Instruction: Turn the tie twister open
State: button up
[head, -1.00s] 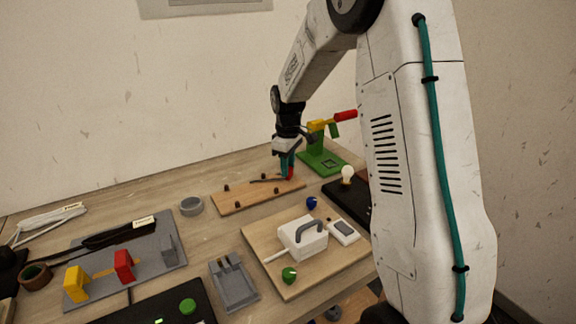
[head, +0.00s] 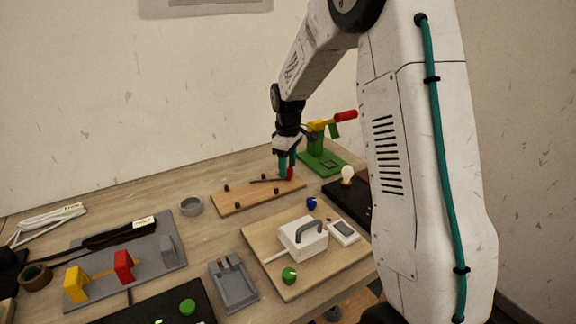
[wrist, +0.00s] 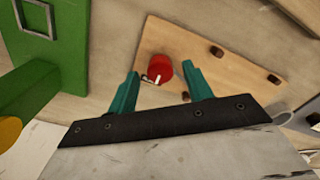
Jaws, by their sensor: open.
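The tie twister appears to be the small red knob (head: 290,174) at the right end of a wooden board (head: 237,197). In the wrist view the red knob (wrist: 158,68) has a small white and dark piece at its lower left side. My gripper (head: 287,171) is over this knob, fingers pointing down. In the wrist view its two teal fingers are apart, one on each side of the knob, with a visible gap to each. Part of the knob is hidden behind a finger in the head view.
A green stand with a yellow arm and red handle (head: 345,116) is close behind and right of my gripper. Dark pegs (head: 226,188) stand on the board. A grey ring (head: 191,206) lies left of it. A white box with a grey handle (head: 302,238) is in front.

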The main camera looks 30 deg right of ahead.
notch_tip(320, 180, up, 7)
jog(key=shift+r, duration=0.2)
dwell(0.6)
